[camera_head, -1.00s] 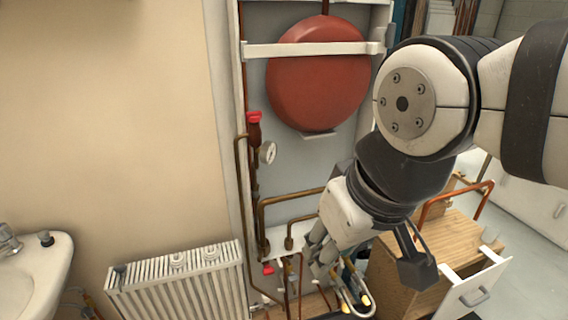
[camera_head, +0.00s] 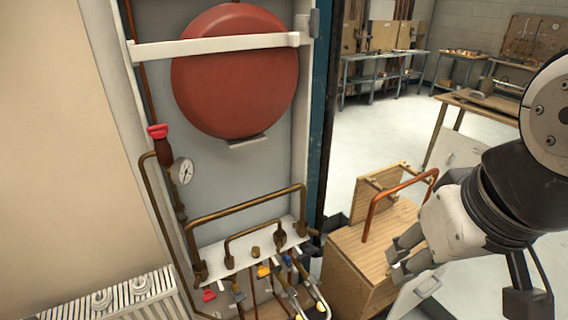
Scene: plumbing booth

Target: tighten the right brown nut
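Brown copper pipes run down to brown nuts on a white bracket (camera_head: 262,250) below the red tank. A brown nut (camera_head: 301,229) sits at the right end of the large bent pipe (camera_head: 248,207), and another brown nut (camera_head: 200,270) sits at its left end. The smaller bent pipe (camera_head: 252,231) also ends in brown fittings on the bracket. How tight any nut is cannot be seen. My gripper (camera_head: 392,264) is right of the bracket, in front of the wooden box, apart from the nuts. Its fingers look parted, with nothing visible between them.
A red tank (camera_head: 236,75) and pressure gauge (camera_head: 182,171) are above the pipes. A wooden box (camera_head: 350,270) with a copper pipe (camera_head: 392,196) stands right of the bracket. A radiator (camera_head: 110,300) is at lower left. Workbenches (camera_head: 385,55) stand far behind, with open floor before them.

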